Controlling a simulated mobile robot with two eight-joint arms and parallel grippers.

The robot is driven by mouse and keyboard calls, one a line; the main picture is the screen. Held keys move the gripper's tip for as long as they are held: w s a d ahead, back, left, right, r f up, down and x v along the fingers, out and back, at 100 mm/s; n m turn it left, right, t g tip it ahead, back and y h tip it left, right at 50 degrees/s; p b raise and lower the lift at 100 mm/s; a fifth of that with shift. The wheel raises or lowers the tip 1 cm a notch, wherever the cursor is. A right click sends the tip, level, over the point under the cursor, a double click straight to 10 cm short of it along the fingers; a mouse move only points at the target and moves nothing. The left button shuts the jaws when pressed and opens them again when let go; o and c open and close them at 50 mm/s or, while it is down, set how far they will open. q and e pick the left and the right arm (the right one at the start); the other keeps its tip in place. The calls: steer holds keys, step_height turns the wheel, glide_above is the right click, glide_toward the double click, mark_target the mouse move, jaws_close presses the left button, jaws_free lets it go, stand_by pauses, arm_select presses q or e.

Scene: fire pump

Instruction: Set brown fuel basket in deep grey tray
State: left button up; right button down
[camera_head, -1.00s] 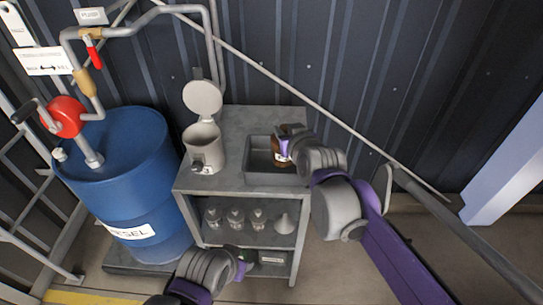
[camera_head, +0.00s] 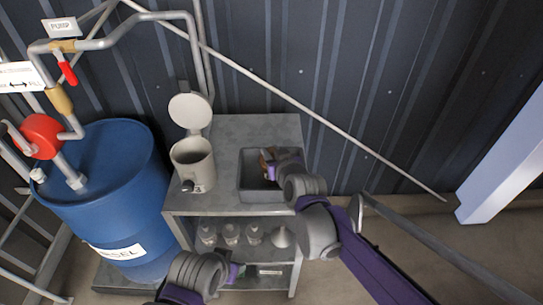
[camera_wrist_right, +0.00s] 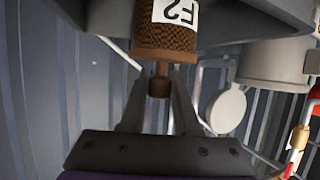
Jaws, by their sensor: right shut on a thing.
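The brown fuel basket (camera_head: 266,160) is at the deep grey tray (camera_head: 257,195) on top of the grey cart, mostly hidden behind my right gripper (camera_head: 272,168). In the right wrist view the basket (camera_wrist_right: 165,42) shows brown mesh, a white label with dark letters, and a brown stem with a knob. My right gripper (camera_wrist_right: 159,82) is shut on that stem. Grey walls fill the top of that view around the basket. I cannot tell whether its base touches the tray floor. My left gripper (camera_head: 236,273) is low, in front of the cart; its fingers are too small to judge.
A beige pot (camera_head: 193,165) with its round lid (camera_head: 190,111) raised stands left of the tray. Small bottles (camera_head: 231,234) and a funnel (camera_head: 281,237) are on the shelf below. A blue diesel drum (camera_head: 105,190) stands left. A diagonal pipe (camera_head: 300,107) crosses behind the cart.

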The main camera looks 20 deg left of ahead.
steer(key=shift+f, duration=0.6)
steer(key=shift+f, duration=0.1)
steer(key=c, duration=0.6)
jaws_free()
steer(key=shift+c, duration=0.2)
steer(key=shift+r, duration=0.2)
steer(key=v, duration=1.2)
steer(key=shift+f, duration=0.15)
steer(key=s+d+f+m+g+h, duration=0.2)
steer(key=s+d+f, duration=0.3)
steer(key=d, duration=0.4)
steer(key=s+d+f+m+g+h, duration=0.2)
steer(key=s+d+f+h, duration=0.1)
steer(key=s+d+f, duration=0.2)
steer(key=s+d+f+m+g+h, duration=0.2)
steer(key=s+d+f, duration=0.3)
steer(key=s+d, duration=0.4)
steer(key=d, duration=0.3)
steer(key=shift+d+m, duration=0.4)
